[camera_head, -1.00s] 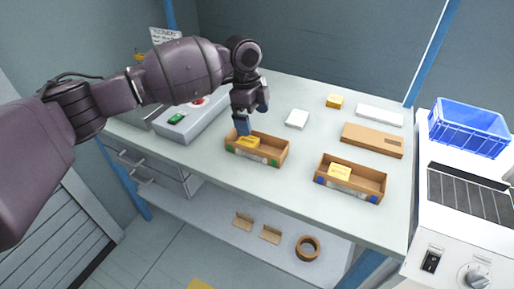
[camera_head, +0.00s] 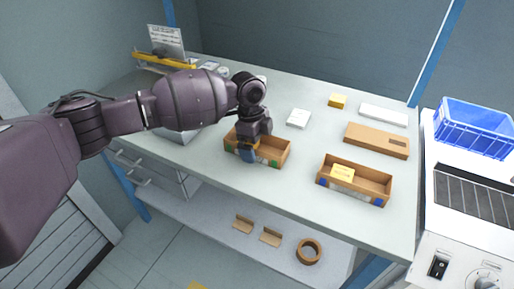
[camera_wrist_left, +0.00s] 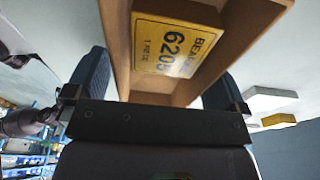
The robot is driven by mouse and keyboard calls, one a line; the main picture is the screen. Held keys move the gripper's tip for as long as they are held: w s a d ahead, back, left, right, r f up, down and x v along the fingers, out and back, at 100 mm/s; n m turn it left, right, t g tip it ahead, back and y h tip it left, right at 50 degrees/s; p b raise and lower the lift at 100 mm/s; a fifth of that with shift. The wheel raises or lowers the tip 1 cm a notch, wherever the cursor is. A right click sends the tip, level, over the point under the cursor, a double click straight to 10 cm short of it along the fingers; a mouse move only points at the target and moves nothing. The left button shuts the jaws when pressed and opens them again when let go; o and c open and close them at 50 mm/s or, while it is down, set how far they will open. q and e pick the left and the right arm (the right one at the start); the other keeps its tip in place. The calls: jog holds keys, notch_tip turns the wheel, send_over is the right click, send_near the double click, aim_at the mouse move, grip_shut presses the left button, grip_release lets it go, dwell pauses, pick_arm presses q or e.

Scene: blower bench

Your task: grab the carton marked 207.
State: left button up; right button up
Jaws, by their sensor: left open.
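A yellow carton (camera_wrist_left: 175,40) lies in the left open cardboard tray (camera_head: 275,152); in the left wrist view its print reads 6205. In the head view my gripper hides this carton. My left gripper (camera_head: 250,150) is open and low at this tray. In the left wrist view its dark fingers (camera_wrist_left: 158,85) stand on either side of the tray's walls; I cannot tell if they touch. Another yellow carton (camera_head: 342,172) lies in the right tray (camera_head: 372,190), its marking too small to read. No marking 207 is legible. My right gripper is not in view.
A small yellow box (camera_head: 338,101), a white box (camera_head: 298,118), a long white box (camera_head: 383,115) and a flat brown carton (camera_head: 376,140) lie behind on the bench. A blue crate (camera_head: 473,128) stands at the right. The bench between the two trays is clear.

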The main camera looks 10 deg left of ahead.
pick_arm(q)
jog(key=c, duration=0.9)
